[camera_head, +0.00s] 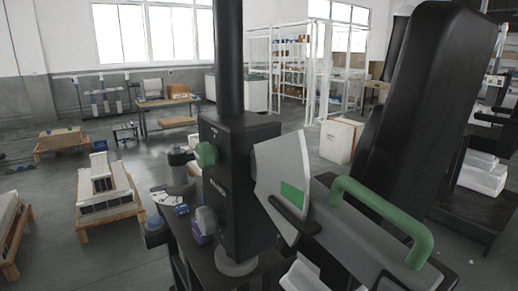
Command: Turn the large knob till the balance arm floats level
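A round green knob (206,154) sticks out from the left side of a black housing (238,185) on a thick black upright column (229,60). It is the largest knob I can make out. A grey arm-like body with a green bar handle (385,215) extends right from the housing; I cannot tell whether this is the balance arm or whether it is level. A light grey angled panel with a green patch (292,194) sits between housing and handle. I cannot make out either of my grippers, and nothing is seen touching the knob.
A grey cylindrical part (180,170) stands left of the knob, with a small purple-and-grey item (205,222) below. A large black slab (425,100) fills the right side. Pallets with white blocks (103,185) stand on the floor at left. Open floor lies behind.

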